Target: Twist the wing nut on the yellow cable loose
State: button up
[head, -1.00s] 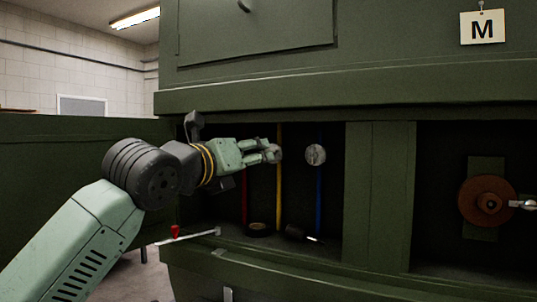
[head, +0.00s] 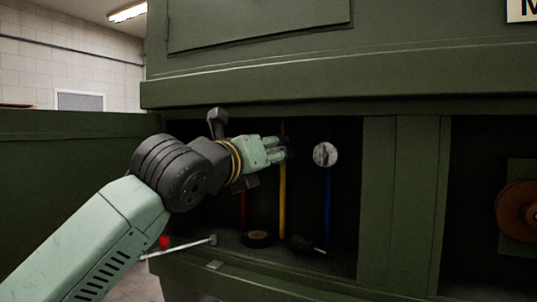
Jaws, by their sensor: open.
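The yellow cable (head: 282,195) runs vertically inside the left bay of the green structure. My gripper (head: 284,151) reaches in from the left, with its fingertips in front of the upper part of this cable. The gripper is open. The wing nut on the yellow cable is hidden behind or between my fingers, and I cannot tell whether they touch it. A pale round fitting with a wing nut (head: 325,154) shows clearly on the blue cable (head: 328,208), just right of my gripper.
A red cable (head: 243,207) hangs left of the yellow one. A black tape roll (head: 257,239) and a dark-handled tool (head: 301,243) lie on the bay floor. A green post (head: 392,195) separates this bay from one with a brown pulley (head: 521,211). A structural ledge runs above.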

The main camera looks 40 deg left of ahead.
jog(key=c, duration=1)
grip_shut()
jog(key=shift+d, duration=0.1)
